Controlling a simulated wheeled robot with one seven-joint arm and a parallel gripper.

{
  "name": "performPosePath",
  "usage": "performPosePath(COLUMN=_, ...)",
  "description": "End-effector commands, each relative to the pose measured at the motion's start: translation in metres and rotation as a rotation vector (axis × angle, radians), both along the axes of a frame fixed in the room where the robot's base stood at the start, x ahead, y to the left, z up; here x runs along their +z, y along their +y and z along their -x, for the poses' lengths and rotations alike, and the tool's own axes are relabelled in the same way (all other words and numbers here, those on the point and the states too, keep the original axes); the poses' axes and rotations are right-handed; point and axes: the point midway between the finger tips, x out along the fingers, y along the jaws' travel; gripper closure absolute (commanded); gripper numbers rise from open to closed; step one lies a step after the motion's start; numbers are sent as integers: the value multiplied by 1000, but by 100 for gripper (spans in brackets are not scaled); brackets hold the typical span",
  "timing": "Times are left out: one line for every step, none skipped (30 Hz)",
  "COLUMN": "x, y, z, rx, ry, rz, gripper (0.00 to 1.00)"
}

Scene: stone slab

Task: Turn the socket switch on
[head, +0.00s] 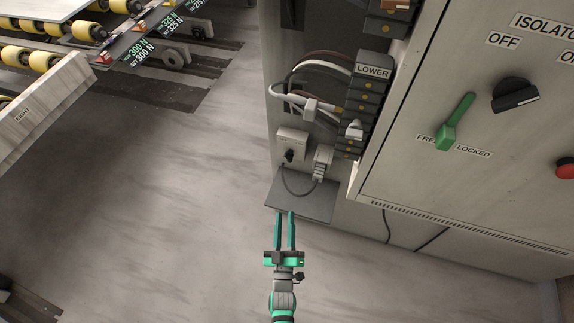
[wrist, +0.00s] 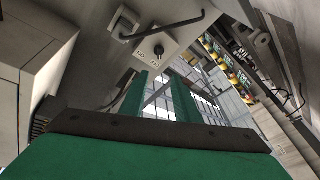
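The socket switch is a pale box (head: 292,141) with a black rotary knob (head: 289,155), low on the cabinet's side panel. In the wrist view the box (wrist: 170,38) and its knob (wrist: 158,50) show just beyond my fingertips, with small labels beside the knob too small to read surely. A grey plug (head: 322,163) with a dark cable sits right of the box. My gripper (head: 285,214) is open and empty, its two green fingers apart. It is below the switch in the head view, over the edge of a grey shelf plate, and apart from the knob.
The grey plate (head: 312,204) juts out beneath the switch. White cables (head: 318,70) and a terminal stack (head: 368,95) are above. The cabinet front (head: 440,80), with a green lever (head: 455,122), stands right. Open floor (head: 180,200) lies left, with roller racks (head: 45,60) beyond.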

Motion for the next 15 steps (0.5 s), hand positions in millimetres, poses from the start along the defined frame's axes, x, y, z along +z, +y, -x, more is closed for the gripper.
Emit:
performPosePath(x=-1, y=0, z=-22, rx=-8, ry=-22, rz=27, gripper=71)
performPosePath(x=0, y=0, z=-32, rx=-14, ry=-34, rz=44, gripper=71)
performPosePath(x=-1, y=-1, z=-44, rx=-21, ry=-47, rz=66, gripper=71)
performPosePath(x=0, y=-1, z=-53, rx=-26, ry=-58, rz=82, gripper=71)
performPosePath(x=0, y=-1, z=-61, rx=-32, ry=-65, rz=95, gripper=71)
performPosePath(x=0, y=-1, z=-70, rx=-38, ry=-75, rz=112, gripper=71)
performPosePath(x=1, y=-1, z=-76, rx=-42, ry=-83, rz=123, gripper=71)
performPosePath(x=1, y=-1, z=-81, rx=-46, ry=-88, rz=132, gripper=71)
performPosePath(x=2, y=-2, z=-88, rx=-50, ry=-95, rz=143, gripper=71)
performPosePath(x=2, y=-2, z=-91, rx=-52, ry=-97, rz=150, gripper=71)
performPosePath(x=2, y=-2, z=-94, rx=-54, ry=-101, rz=155, gripper=71)
performPosePath(x=3, y=-2, z=-97, rx=-57, ry=-104, rz=159, gripper=71)
performPosePath(x=4, y=-2, z=-99, rx=-58, ry=-106, rz=162, gripper=71)
performPosePath(x=4, y=-2, z=-101, rx=-59, ry=-107, rz=165, gripper=71)
performPosePath(x=5, y=-2, z=-104, rx=-60, ry=-107, rz=165, gripper=71)
